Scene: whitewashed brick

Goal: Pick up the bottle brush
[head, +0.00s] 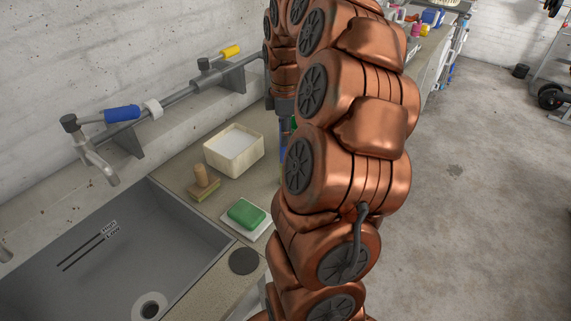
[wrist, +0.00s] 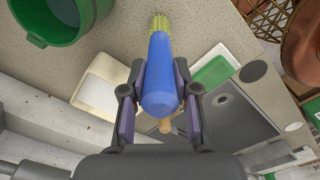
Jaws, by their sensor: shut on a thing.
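The bottle brush (wrist: 160,80) has a thick blue body and yellow-green bristles at its far end in the wrist view. My gripper (wrist: 160,70) is shut on the blue body, one finger on each side. The bristles point away from my palm. In the head view my copper arm hides most of the gripper and the brush. Whether the brush touches the counter (head: 190,212) is hard to tell.
On the counter are a cream tub (head: 234,163), a wooden-handled scrubber (head: 203,188) and a green sponge (head: 246,212) on a white dish. A grey sink (head: 120,250) lies in front. A green bucket (wrist: 62,25) shows in the wrist view. Pipes run along the wall.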

